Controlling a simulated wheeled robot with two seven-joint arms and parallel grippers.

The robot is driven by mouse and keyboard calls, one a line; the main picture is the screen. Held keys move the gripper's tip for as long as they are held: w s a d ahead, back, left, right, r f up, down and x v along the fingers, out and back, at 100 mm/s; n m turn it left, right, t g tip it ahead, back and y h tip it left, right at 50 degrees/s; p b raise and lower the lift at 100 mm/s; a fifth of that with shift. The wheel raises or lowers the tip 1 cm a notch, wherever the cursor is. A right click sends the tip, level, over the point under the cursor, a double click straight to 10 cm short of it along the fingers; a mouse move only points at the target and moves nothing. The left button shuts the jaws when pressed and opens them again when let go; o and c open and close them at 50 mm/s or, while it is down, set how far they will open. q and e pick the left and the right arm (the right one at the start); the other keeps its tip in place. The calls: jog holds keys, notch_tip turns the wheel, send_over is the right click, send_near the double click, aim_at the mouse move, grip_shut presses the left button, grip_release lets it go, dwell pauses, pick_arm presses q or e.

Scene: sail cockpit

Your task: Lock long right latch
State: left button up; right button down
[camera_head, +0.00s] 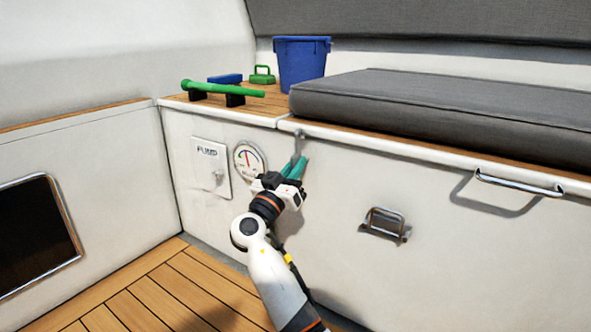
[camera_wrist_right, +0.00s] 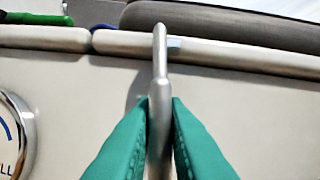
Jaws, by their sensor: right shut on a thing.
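The long right latch (camera_head: 299,139) is a slim metal piece on the front of the white locker, just below the bench lid edge. In the right wrist view the latch (camera_wrist_right: 160,85) stands upright, its top reaching over the pale lid rim. My right gripper (camera_head: 293,167) has its green fingers closed around the latch's lower part. The fingers (camera_wrist_right: 160,120) sit on both sides of the metal in the wrist view. The latch's lower end is hidden between the fingers. My left gripper is not in view.
A round gauge (camera_head: 249,160) and a white panel (camera_head: 211,168) are left of my gripper. A metal handle (camera_head: 386,224) and a long rail (camera_head: 519,184) are to the right. A grey cushion (camera_head: 440,108), blue bucket (camera_head: 301,64) and green-handled tool (camera_head: 222,89) lie on top.

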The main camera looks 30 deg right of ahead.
jog(key=shift+f+m+g, duration=0.1)
jog(key=shift+m+g, duration=0.2)
jog(key=shift+m, duration=0.8)
jog(key=c, duration=1.5)
grip_release()
jog(key=shift+a, duration=0.1)
jog(key=shift+s+a+p, duration=0.1)
jog(key=shift+a+p, duration=0.2)
jog(key=p+v, duration=0.3)
jog(key=v, duration=0.4)
jog(key=shift+d+f, duration=0.1)
jog(key=shift+f, duration=0.05)
